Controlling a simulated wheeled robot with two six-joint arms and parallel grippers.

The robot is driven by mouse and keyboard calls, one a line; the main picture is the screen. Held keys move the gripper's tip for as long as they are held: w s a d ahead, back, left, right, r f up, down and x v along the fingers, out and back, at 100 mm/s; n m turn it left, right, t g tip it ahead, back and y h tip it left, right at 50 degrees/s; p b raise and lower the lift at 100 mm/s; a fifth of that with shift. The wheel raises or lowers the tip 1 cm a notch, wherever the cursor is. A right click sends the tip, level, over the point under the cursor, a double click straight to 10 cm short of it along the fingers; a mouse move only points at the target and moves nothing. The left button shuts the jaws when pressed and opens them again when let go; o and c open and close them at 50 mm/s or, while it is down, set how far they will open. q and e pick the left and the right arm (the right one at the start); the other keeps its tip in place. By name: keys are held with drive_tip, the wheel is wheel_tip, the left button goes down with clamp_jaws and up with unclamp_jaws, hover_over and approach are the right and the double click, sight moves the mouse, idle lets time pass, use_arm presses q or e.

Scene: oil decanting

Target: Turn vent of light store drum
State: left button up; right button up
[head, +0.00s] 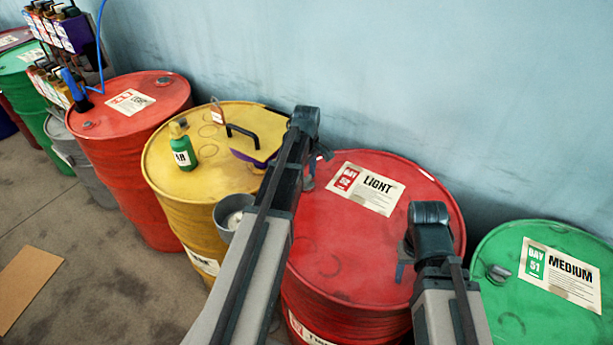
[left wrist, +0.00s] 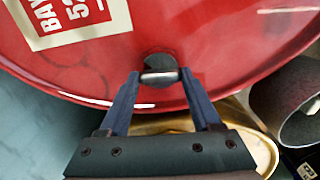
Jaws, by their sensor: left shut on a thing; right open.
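The light store drum (head: 335,235) is red, with a label reading LIGHT on its top, and stands in the middle of the head view. Its vent (left wrist: 160,76), a small dark round fitting with a pale bar across it, sits near the rim in the left wrist view. My left gripper (head: 314,176) is over the drum's left edge, its fingers shut on the vent from both sides. In the head view my left arm hides the vent. My right gripper (head: 402,262) is open and empty above the right part of the same drum top.
A yellow drum (head: 165,205) on the left carries a green bottle (head: 182,150) and a purple can with a black handle (head: 243,133). A grey pail (head: 229,216) is beside my left arm. A green MEDIUM drum (head: 515,310) stands right. A wall is behind.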

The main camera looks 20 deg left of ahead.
sight(307, 178)
use_arm(q)
drive_tip(key=shift+n, duration=0.4)
drive_tip(key=o, duration=1.4)
wheel_tip(307, 178, up, 14)
drive_tip(key=p, duration=1.4)
drive_tip(key=shift+f, duration=0.1)
use_arm(e)
wheel_tip(307, 178, up, 14)
use_arm(q)
drive_tip(key=shift+d, duration=0.1)
use_arm(e)
drive_tip(key=shift+f, duration=0.15)
